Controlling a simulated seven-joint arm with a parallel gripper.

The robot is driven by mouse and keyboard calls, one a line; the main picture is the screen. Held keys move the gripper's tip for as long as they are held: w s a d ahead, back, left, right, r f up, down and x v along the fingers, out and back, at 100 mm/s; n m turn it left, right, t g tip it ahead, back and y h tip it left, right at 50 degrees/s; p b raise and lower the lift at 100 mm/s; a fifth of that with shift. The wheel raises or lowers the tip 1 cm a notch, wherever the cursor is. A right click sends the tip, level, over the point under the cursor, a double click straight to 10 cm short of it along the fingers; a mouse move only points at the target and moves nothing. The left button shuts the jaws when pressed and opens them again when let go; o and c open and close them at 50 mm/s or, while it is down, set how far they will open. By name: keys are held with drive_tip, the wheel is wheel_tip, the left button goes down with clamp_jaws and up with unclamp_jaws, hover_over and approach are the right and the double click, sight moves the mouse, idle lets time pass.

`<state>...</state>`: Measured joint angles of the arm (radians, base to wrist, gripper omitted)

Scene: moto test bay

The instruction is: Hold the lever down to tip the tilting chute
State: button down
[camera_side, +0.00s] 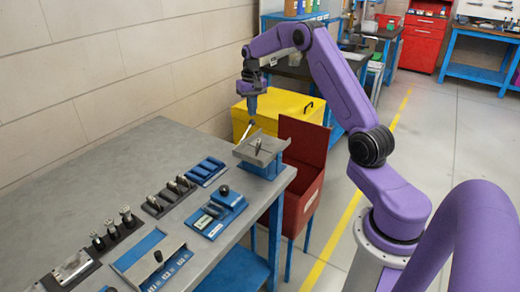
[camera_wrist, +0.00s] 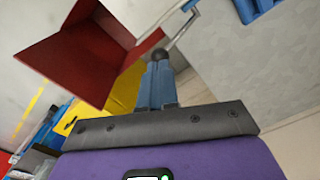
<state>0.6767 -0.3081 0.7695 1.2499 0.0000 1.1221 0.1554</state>
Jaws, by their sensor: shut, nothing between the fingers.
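The tilting chute (camera_side: 270,157) is a grey plate on a blue stand at the table's far right corner. Its plate looks near level, and a small metal piece (camera_side: 258,145) stands on it. The lever (camera_side: 246,130) is a thin pale rod rising at the chute's back left side. In the wrist view the lever rod (camera_wrist: 182,29) ends in a dark round knob (camera_wrist: 158,55). My gripper (camera_side: 251,113) has blue fingers, shut and empty, pointing down just above the lever's end. In the wrist view the fingertips overlap the knob; I cannot tell whether they touch.
An open red bin (camera_side: 301,202) stands beside the table below the chute, its lid raised. A yellow chest (camera_side: 283,107) stands behind. Blue trays (camera_side: 206,171), a blue block with a black knob (camera_side: 219,211) and several upright metal parts (camera_side: 126,217) occupy the table's front and middle.

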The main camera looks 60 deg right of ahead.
drive_tip(key=shift+f, duration=0.15)
drive_tip(key=shift+f, duration=0.45)
drive_tip(key=shift+f, duration=0.1)
